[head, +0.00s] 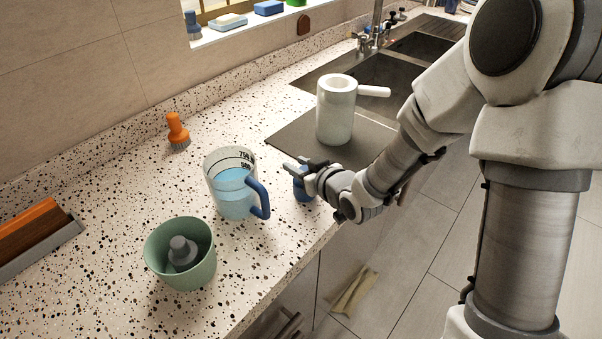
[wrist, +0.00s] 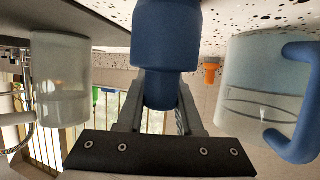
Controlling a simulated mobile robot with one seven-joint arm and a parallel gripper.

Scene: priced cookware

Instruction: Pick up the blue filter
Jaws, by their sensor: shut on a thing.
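The blue filter (wrist: 165,40) fills the upper middle of the wrist view, between the fingers of my gripper (wrist: 158,105). My gripper is shut on its narrower part. In the head view my gripper (head: 308,172) is over the counter near its front edge, and the blue filter (head: 302,187) shows only in part, the rest hidden behind the fingers. I cannot tell whether the filter touches the counter.
A measuring jug (head: 232,190) with a blue handle stands just left of my gripper. A green pot (head: 205,262) with a grey item is at front left. A white handled pot (head: 336,115) stands by the sink (head: 375,80). An orange brush (head: 178,130) is farther back.

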